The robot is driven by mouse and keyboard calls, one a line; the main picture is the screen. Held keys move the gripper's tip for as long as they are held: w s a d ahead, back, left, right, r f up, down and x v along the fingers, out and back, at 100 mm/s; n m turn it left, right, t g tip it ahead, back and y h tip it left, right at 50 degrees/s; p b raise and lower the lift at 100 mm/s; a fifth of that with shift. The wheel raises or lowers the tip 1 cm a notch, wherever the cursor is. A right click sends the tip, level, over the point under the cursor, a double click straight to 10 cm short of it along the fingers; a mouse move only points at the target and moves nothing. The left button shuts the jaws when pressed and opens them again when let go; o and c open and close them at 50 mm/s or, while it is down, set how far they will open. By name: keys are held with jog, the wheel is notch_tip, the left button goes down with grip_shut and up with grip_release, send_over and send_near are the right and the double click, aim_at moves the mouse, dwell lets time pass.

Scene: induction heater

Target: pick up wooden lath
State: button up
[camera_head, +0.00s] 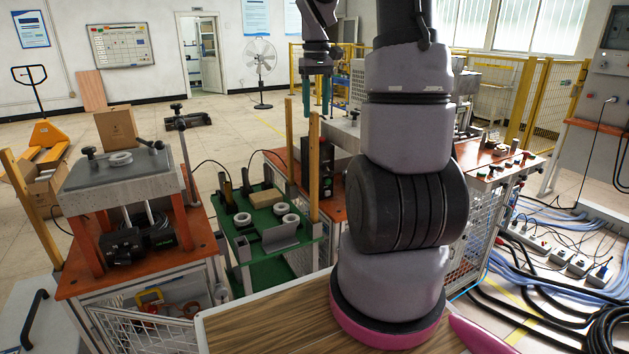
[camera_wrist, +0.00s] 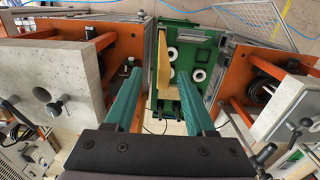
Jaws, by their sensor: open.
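Two upright wooden laths stand by the green table, a nearer one (camera_head: 314,170) and a farther one (camera_head: 289,140); another lath (camera_head: 18,185) leans at the far left. My gripper (camera_head: 317,100) is open and empty, with its teal fingers pointing down close to the top of the nearer lath. In the wrist view, a wooden lath (camera_wrist: 163,62) shows beyond and between the spread fingertips of my gripper (camera_wrist: 155,85). I cannot tell how far below the fingertips it is. No contact shows.
The green table (camera_head: 238,245) holds white rings and a tan block (camera_head: 267,199). A press stand on an orange-topped bench (camera_head: 130,275) is at left. My arm hides part of the bench at right. Open floor lies behind.

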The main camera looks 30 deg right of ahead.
aim_at(314, 132)
jog(key=f, duration=0.7)
jog(key=shift+w+a+f, duration=0.15)
jog(key=shift+a+f, duration=0.05)
jog(key=shift+a, duration=0.05)
grip_shut()
dwell(1.1)
